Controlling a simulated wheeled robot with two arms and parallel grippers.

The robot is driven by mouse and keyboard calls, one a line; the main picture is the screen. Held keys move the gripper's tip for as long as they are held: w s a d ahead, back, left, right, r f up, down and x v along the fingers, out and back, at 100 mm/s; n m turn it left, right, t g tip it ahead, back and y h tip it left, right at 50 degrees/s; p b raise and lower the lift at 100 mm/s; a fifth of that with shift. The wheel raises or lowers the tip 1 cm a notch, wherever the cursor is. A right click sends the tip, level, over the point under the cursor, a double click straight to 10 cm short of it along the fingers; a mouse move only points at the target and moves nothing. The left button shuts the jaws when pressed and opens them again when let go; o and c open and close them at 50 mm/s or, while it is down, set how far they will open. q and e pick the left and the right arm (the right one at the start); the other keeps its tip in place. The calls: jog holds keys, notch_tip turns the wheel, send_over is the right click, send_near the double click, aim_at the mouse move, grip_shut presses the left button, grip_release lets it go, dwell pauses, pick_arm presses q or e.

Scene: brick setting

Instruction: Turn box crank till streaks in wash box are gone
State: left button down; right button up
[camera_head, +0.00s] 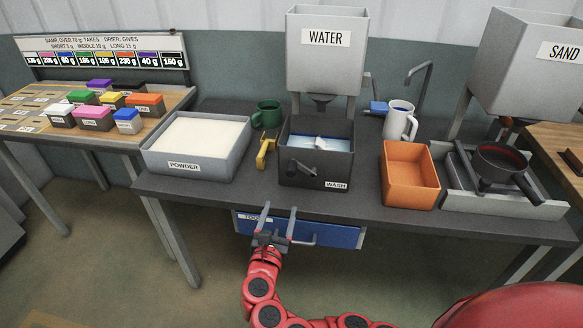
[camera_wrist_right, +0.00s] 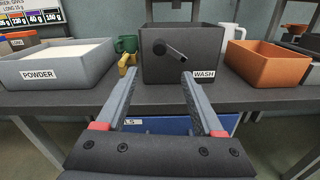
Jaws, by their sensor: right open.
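The dark wash box (camera_head: 316,160) stands mid-table under the water hopper, with a WASH label at its lower right. Its inside shows blue water with whitish marks (camera_head: 321,143); I cannot tell clearly whether these are streaks. A dark crank (camera_head: 302,168) is on its front face, and it also shows in the right wrist view (camera_wrist_right: 172,50), its handle slanting down to the right. My right gripper (camera_head: 279,213) is open and empty, in front of the table edge and below the crank, apart from it. In the right wrist view its fingers (camera_wrist_right: 158,95) point toward the box. My left gripper is not in view.
A powder tray (camera_head: 203,169) is left of the box, with a yellow item (camera_head: 265,152) and green mug (camera_head: 268,114) between. An orange bin (camera_head: 409,178) and white jug (camera_head: 399,121) are to the right. A blue drawer (camera_head: 340,236) hangs beneath the table edge.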

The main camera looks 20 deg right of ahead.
aim_at(290, 174)
jog(key=p+x, duration=0.2)
jog(key=x, duration=1.4)
jog(key=shift+w+d, duration=0.1)
jog(key=shift+w, duration=0.2)
jog(key=shift+c, duration=0.2)
grip_shut()
dwell(0.5)
